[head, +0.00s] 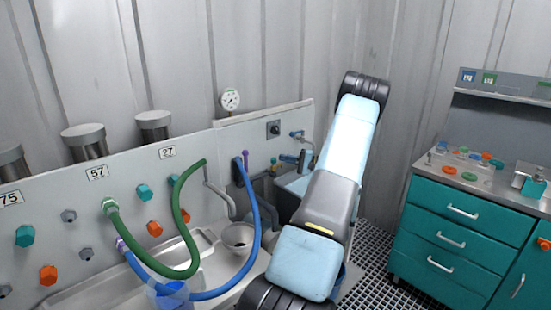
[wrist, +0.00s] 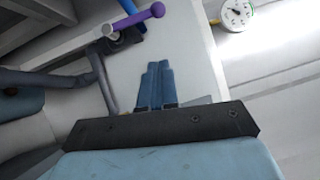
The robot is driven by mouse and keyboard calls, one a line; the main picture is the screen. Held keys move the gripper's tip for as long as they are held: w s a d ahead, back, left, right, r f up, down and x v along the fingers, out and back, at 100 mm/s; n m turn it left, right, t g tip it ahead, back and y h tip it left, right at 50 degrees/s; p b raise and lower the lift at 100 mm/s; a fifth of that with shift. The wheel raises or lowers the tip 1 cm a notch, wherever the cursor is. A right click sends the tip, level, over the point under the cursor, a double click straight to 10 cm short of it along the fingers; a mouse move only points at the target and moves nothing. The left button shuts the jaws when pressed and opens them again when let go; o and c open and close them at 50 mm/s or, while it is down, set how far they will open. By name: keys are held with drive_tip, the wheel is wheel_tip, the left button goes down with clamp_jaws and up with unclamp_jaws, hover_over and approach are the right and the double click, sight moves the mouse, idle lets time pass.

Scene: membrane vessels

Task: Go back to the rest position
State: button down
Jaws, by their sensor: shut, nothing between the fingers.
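My gripper (wrist: 156,82) shows in the wrist view as two blue fingers lying together, shut, with nothing between them. They extend from a dark bar at the wrist, in front of a pale panel. A purple handle (wrist: 134,19) and a dark bent pipe lie beyond and to the left of the fingertips. In the head view my arm is raised and bent at the middle right, and it hides part of the sink area. I cannot clearly make out the fingers there.
A panel with a green hose (head: 187,225), a blue hose (head: 254,217), a pressure gauge (head: 230,99) and coloured knobs stands at left. A teal drawer cabinet (head: 455,235) stands at right. Dark floor grating lies between.

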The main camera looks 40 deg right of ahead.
drive_tip(key=shift+s+d, duration=0.25)
drive_tip(key=shift+s, duration=0.25)
